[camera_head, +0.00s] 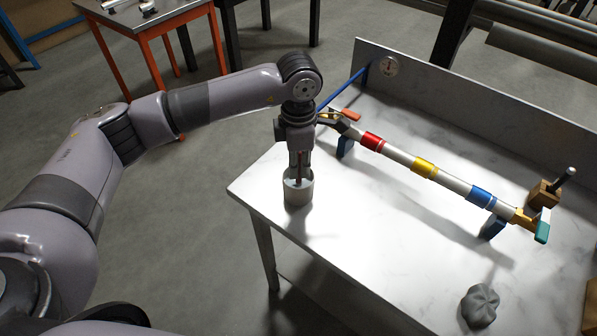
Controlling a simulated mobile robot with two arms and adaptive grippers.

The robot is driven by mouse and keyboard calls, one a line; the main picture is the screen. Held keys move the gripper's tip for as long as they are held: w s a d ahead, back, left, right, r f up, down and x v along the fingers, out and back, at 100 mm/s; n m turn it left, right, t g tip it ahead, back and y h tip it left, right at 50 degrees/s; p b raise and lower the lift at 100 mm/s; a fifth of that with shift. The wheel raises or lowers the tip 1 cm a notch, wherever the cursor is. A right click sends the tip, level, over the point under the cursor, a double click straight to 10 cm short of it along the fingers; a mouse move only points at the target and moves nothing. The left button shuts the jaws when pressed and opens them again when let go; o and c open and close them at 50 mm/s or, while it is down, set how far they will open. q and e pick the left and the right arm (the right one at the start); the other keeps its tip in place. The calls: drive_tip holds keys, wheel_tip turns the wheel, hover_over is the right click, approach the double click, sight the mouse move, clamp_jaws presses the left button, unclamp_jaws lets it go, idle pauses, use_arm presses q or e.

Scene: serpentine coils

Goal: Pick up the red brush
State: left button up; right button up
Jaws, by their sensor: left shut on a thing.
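My left gripper (298,176) points straight down at the near left corner of the table, over a small light grey cup (298,195). Its fingers reach to the cup's mouth and are shut on a thin, dark reddish upright piece, which looks like the red brush (299,168). Its lower end is hidden in the cup, and the fingers cover much of the rest. My right gripper is not in view.
A silver pipe (399,155) with red, yellow and blue bands lies across blue stands (493,228), close right of the gripper. A grey lump (480,305) and a wooden block (543,193) stand further right. A metal panel (450,90) edges the table's back.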

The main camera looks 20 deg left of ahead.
use_arm(q)
clamp_jaws()
drive_tip(key=shift+r, duration=0.5)
wheel_tip(320, 180, up, 12)
drive_tip(key=b, duration=0.3)
drive_tip(key=shift+f, duration=0.1)
wheel_tip(320, 180, up, 7)
